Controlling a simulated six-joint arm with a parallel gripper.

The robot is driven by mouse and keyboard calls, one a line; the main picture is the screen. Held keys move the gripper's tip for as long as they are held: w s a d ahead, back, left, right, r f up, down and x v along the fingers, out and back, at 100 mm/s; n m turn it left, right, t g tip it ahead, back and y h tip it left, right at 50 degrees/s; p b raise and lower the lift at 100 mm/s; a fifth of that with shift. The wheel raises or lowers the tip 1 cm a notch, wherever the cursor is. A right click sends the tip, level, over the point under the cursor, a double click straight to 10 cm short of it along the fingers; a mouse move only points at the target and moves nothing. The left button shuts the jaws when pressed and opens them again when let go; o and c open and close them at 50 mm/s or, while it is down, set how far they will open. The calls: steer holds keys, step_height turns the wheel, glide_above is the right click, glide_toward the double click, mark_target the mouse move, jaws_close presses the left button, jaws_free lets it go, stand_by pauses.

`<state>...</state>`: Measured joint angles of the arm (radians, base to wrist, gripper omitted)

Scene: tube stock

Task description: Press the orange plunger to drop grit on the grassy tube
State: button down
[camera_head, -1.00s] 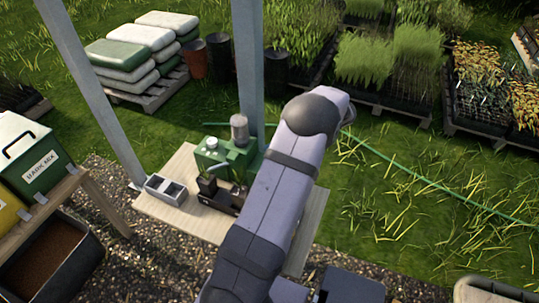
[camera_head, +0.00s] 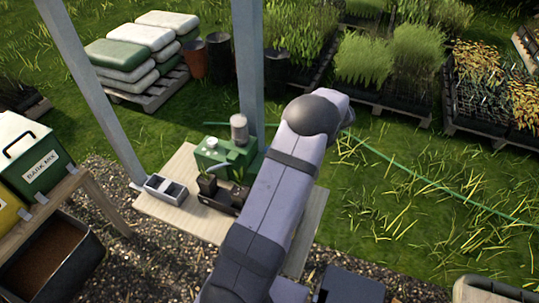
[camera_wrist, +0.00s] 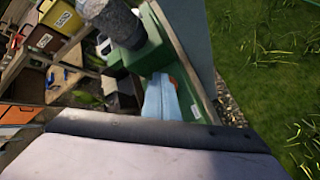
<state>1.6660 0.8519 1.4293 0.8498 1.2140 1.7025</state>
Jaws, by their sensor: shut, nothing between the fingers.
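My gripper (camera_wrist: 160,82) shows in the wrist view as pale blue fingers, shut with nothing between them, over the green dispenser (camera_wrist: 193,92). A small bit of the orange plunger (camera_wrist: 174,82) shows just beside the fingers; the rest is hidden, and I cannot tell whether they touch it. In the head view, the green dispenser (camera_head: 211,153) with its grey hopper (camera_head: 239,128) stands on the bench. A dark tube (camera_head: 207,185) with green leaves stands at the left end of a black holder (camera_head: 222,198) in front of it. My arm hides the holder's right end.
A grey divided tray (camera_head: 166,190) sits on the left of the wooden bench (camera_head: 182,222). A post (camera_head: 249,70) rises behind the dispenser. Labelled bins (camera_head: 38,165) stand at the left. Grass lies open to the right.

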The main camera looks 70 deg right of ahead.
steer(key=shift+f, duration=0.8)
stand_by(0.6)
steer(key=shift+r, duration=0.1)
stand_by(0.3)
steer(key=shift+r+p, duration=1.05)
steer(key=shift+r, duration=0.1)
step_height(320, 180, up, 5)
steer(key=p, duration=0.5)
stand_by(0.5)
